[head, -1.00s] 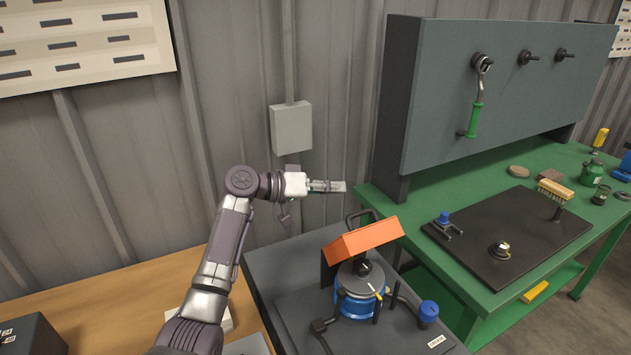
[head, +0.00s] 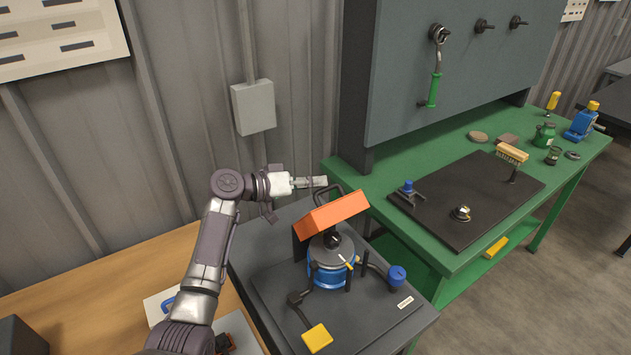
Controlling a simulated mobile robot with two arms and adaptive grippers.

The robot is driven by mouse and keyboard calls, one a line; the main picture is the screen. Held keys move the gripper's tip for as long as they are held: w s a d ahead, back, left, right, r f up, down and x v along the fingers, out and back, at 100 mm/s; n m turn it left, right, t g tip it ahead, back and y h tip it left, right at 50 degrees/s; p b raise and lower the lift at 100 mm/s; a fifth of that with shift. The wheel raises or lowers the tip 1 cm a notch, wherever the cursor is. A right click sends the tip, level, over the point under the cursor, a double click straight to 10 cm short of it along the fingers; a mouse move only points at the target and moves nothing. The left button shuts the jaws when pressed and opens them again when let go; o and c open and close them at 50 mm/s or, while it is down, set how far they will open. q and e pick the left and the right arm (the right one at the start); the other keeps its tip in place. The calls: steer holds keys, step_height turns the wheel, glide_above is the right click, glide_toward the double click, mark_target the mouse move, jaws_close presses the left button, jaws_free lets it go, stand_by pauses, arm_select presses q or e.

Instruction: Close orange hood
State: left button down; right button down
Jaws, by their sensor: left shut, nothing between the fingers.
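The orange hood (head: 332,215) stands raised and tilted over a rotor unit with a blue base (head: 328,276) and a dark grey disc on top. A black handle loop (head: 328,196) rises behind the hood's upper edge. My left gripper (head: 322,181) is shut and empty. It is just behind and above the hood, close to the handle loop; I cannot tell whether they touch. My right gripper is not in view.
The unit sits on a dark grey stand (head: 385,325) with a blue knob (head: 397,275) and a yellow pad (head: 317,337). A green workbench (head: 440,245) with a tall grey panel stands to the right. A grey wall box (head: 253,107) hangs behind my arm.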

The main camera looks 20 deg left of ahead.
arm_select(q)
steer(key=shift+s+d+f+m+b, duration=0.3)
steer(key=shift+d+b, duration=0.05)
steer(key=shift+b, duration=0.1)
steer(key=s+d+f+m+t+y+b, duration=0.1)
steer(key=s+d+f+m+y+b, duration=0.2)
steer(key=s+d+f+m+b, duration=0.2)
steer(key=shift+s+d+f+m+t+b, duration=0.4)
steer(key=shift+d+f+m+b, duration=0.9)
steer(key=shift+b, duration=0.85)
steer(key=shift+a+f, duration=0.1)
